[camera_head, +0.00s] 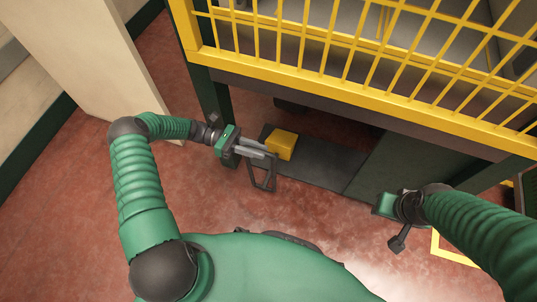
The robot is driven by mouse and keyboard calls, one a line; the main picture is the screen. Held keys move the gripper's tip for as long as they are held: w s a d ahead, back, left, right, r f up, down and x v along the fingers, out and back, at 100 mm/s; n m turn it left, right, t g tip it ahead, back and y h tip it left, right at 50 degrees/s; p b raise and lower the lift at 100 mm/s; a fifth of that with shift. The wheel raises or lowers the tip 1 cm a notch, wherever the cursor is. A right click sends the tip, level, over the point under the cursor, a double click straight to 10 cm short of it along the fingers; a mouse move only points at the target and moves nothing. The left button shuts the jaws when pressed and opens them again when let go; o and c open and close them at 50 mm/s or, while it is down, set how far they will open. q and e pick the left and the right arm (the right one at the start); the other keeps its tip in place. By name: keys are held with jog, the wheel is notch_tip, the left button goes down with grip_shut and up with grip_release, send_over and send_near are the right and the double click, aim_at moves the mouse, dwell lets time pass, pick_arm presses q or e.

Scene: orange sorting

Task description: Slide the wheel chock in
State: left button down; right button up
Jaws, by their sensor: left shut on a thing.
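The wheel chock (284,145) is a small yellow block. It sits at the edge of a dark flat plate (320,168) on the floor, below the yellow-railed cart. My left gripper (268,154) reaches it from the left, with its grey fingers shut on the chock's near left side. The exact contact is partly hidden by the fingers. A dark wheel-like shape (290,105) shows in the shadow under the cart, behind the chock. My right gripper (397,238) hangs at the right, away from the chock; its fingers are too unclear to read.
The yellow-railed cart (345,87) spans the top, with a dark green leg (214,98) left of the chock. A dark green panel (408,160) stands at the right. A beige pillar (95,60) stands at upper left. The red floor (225,205) in front is clear.

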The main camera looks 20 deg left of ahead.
pick_arm(q)
jog(key=shift+s+a+f, duration=0.2)
jog(key=shift+a, duration=0.55)
jog(key=c, duration=1.5)
grip_release()
jog(key=shift+r, duration=0.1)
jog(key=shift+o, duration=0.7)
jog(key=shift+a, duration=0.1)
jog(key=shift+w, duration=0.1)
jog(key=shift+a, duration=0.3)
jog(key=a+b, duration=1)
jog(key=a, duration=0.6)
jog(key=shift+a+b, duration=0.2)
jog(key=shift+b, duration=0.1)
